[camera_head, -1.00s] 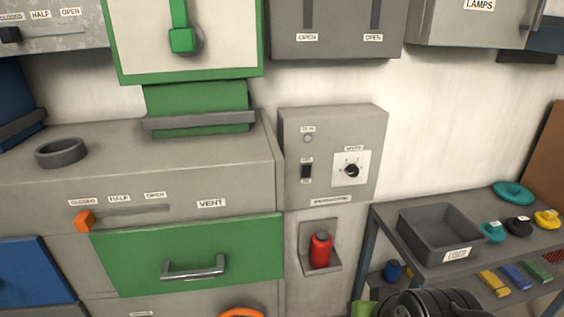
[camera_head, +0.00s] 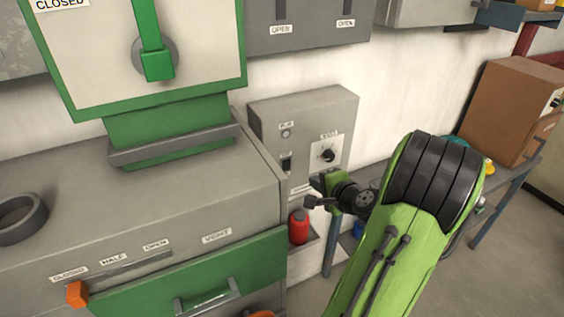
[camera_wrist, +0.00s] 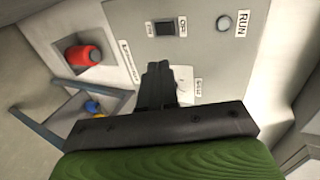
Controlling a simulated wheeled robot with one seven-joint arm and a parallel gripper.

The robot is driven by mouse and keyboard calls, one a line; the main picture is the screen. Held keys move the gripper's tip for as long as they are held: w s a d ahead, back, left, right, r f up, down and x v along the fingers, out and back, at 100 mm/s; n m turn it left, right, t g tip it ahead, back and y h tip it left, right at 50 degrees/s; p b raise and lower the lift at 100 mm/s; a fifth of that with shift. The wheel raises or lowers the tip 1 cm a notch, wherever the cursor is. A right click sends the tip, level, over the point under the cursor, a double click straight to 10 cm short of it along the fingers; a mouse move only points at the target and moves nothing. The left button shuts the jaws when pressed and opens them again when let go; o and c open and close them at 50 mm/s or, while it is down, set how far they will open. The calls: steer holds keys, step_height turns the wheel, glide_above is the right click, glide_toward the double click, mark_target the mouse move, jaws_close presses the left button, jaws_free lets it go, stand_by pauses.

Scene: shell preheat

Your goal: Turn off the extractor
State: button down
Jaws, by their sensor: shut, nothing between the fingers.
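The extractor control box (camera_head: 270,105) is a grey box on the wall. It carries a pale round RUN lamp (camera_head: 286,133), a black rocker switch (camera_head: 286,163) and a black dial (camera_head: 327,155) on a white plate. In the wrist view the switch (camera_wrist: 165,28) and the RUN lamp (camera_wrist: 224,23) show clearly. Its small legends are hard to read. My gripper (camera_head: 315,190) is in front of the box's lower part. In the wrist view my gripper's fingers (camera_wrist: 158,68) are closed together and empty, apart from the switch in the picture. They hide most of the dial.
A red canister (camera_head: 299,227) sits in a holder below the box. A grey and green oven unit (camera_head: 200,185) with an orange vent slider (camera_head: 77,294) stands at the left. A shelf and a brown box (camera_head: 505,105) are at the right.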

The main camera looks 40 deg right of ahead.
steer(key=p, duration=0.2)
glide_toward(287, 161)
step_height(287, 161, down, 3)
steer(key=w, duration=0.1)
steer(key=shift+w+d+f+p, duration=0.1)
steer(key=shift+w+d+p, duration=0.15)
steer(key=shift+w, duration=0.5)
steer(key=shift+w+d+p, duration=0.15)
steer(key=shift+w+d, duration=0.2)
steer(key=shift+w, duration=0.4)
steer(key=shift+w+d+f+p, duration=0.1)
steer(key=shift+w+d+p, duration=0.2)
steer(key=shift+w, duration=0.45)
steer(key=shift+w+d+r+b, duration=0.2)
steer(key=shift+w+b, duration=0.1)
steer(key=shift+w, duration=0.15)
steer(key=shift+r+p, duration=0.6)
steer(key=shift+r, duration=0.25)
